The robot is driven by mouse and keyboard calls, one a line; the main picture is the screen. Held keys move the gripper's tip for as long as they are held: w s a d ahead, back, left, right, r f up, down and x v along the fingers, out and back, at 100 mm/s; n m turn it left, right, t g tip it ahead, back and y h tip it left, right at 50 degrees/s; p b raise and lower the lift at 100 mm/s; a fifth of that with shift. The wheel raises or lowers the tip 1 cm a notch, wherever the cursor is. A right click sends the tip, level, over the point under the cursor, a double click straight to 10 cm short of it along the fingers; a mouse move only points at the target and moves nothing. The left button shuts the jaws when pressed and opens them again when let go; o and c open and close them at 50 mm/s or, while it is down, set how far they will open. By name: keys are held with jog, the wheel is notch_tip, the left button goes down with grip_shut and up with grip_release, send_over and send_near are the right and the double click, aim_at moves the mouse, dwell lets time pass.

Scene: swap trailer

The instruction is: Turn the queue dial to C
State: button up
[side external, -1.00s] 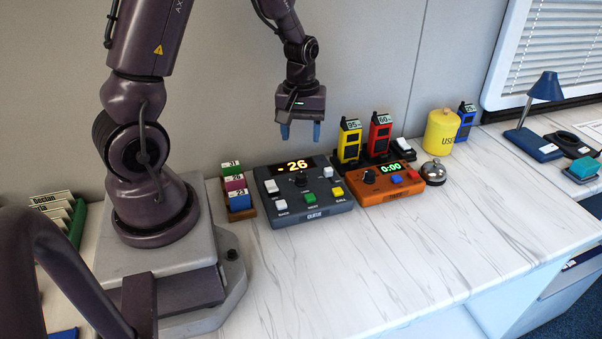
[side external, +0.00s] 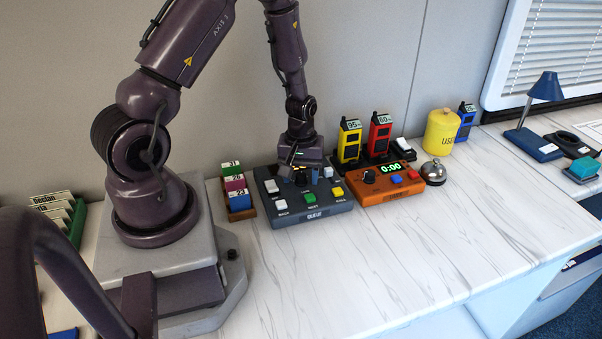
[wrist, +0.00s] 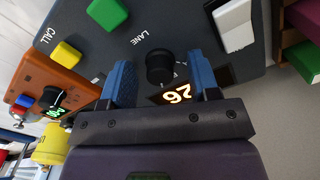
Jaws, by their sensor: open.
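The queue box (side external: 312,216) is a dark grey panel on the white counter, with white, green and yellow buttons. Its black queue dial (wrist: 160,69), near the word LANE, shows in the wrist view. My gripper (wrist: 163,82) is open, with one blue finger on each side of the dial; I cannot tell whether they touch it. The display reading 26 (wrist: 177,94) lies just behind the dial. In the side view my gripper (side external: 301,178) is low over the back of the box and hides the dial's surroundings and the display. The dial's pointer and letters cannot be read.
An orange timer box (side external: 385,186) showing 0:00 stands to the right. Yellow (side external: 349,141) and red (side external: 379,135) handsets stand behind it. A rack of numbered blocks (side external: 236,190) stands close on the left. The counter in front (side external: 400,250) is clear.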

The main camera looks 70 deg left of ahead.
aim_at(300, 175)
jog(key=c, duration=0.9)
jog(key=m, duration=0.4)
jog(key=o, duration=0.9)
jog(key=shift+r, duration=0.1)
notch_tip(300, 175, up, 13)
jog(key=shift+s, duration=0.1)
